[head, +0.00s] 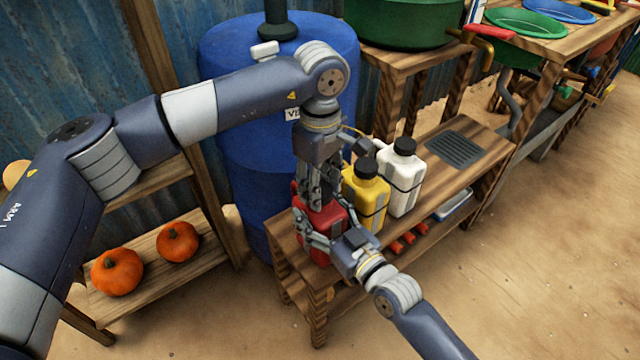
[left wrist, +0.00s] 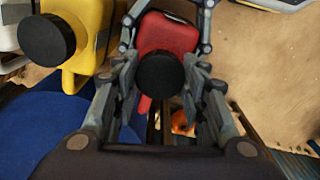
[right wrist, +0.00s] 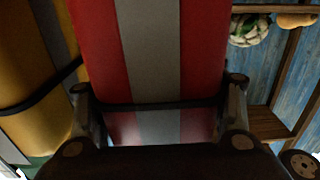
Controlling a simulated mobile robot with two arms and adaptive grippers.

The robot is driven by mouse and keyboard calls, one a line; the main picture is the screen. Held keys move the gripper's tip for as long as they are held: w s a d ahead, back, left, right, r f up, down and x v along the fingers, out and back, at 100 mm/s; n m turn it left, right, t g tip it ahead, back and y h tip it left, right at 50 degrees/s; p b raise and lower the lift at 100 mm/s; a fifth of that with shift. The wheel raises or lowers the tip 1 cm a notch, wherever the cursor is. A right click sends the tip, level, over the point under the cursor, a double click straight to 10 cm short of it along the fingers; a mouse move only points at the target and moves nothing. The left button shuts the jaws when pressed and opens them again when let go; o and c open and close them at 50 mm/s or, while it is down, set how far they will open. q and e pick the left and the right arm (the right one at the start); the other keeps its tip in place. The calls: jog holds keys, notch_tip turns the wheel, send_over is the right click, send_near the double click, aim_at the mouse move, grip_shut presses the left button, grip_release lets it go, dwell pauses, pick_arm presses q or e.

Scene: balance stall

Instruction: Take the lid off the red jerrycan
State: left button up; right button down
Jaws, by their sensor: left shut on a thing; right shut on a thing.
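The red jerrycan (head: 327,218) stands upright at the near left end of the wooden bench. Its round black lid (left wrist: 160,75) shows in the left wrist view at the top of the can. My left gripper (head: 318,198) comes down from above and is shut on the lid; its fingers (left wrist: 160,85) lie on either side. My right gripper (head: 318,228) is shut on the can's body from the near side. In the right wrist view, the red body with a grey stripe (right wrist: 150,50) fills the space between the fingers. In the head view the lid is hidden by my left gripper.
A yellow jerrycan (head: 366,194) and a white jerrycan (head: 404,178) stand close beside the red one, with black lids. A blue barrel (head: 240,130) stands behind. Pumpkins (head: 117,272) lie on a shelf at left. A dark grate (head: 456,149) lies farther along the bench.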

pick_arm(q)
jog(key=n, duration=0.5)
jog(key=shift+n, duration=0.3)
jog(key=n, duration=1)
jog(key=shift+n, duration=0.3)
jog(key=n, duration=0.6)
jog(key=shift+n, duration=0.4)
jog(key=n, duration=1)
jog(key=shift+n, duration=0.3)
jog(key=n, duration=0.3)
jog(key=shift+n, duration=0.4)
jog(key=shift+d, duration=0.1)
